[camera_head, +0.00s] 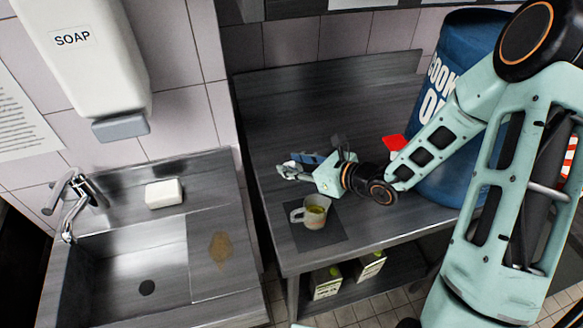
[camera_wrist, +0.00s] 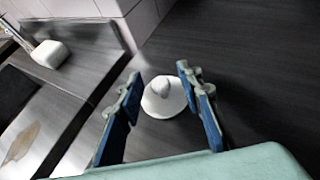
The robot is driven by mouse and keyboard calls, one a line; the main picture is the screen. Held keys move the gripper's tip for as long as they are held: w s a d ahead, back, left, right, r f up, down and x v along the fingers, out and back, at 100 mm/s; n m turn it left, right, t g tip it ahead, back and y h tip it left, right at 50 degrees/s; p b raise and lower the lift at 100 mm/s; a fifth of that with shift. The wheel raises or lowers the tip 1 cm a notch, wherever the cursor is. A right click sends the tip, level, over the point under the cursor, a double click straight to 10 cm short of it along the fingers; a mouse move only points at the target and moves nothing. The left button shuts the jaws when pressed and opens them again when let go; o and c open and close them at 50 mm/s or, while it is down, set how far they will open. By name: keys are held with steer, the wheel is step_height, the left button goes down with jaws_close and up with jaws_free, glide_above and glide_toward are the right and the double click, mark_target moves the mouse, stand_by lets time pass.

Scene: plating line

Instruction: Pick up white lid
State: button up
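The white lid (camera_wrist: 158,105) is round with a small knob on top. In the wrist view it lies on the dark metal counter, between and beyond my two fingers. My gripper (camera_wrist: 160,76) is open, its blue fingers spread on either side of the lid with nothing held. In the head view my gripper (camera_head: 290,166) is low over the counter, behind the mug.
A mug (camera_head: 313,211) with yellowish contents stands on a dark mat (camera_head: 330,236) near the counter's front. A blue cooking-oil drum (camera_head: 425,105) stands at the right. A red item (camera_head: 395,143) is behind my arm. A sink (camera_head: 140,279) with white soap (camera_head: 164,193) is at left.

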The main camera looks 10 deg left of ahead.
steer(key=shift+w+a+f, duration=0.15)
steer(key=shift+a, duration=0.15)
steer(key=shift+c, duration=0.3)
steer(key=c, duration=0.7)
steer(key=shift+r, duration=0.2)
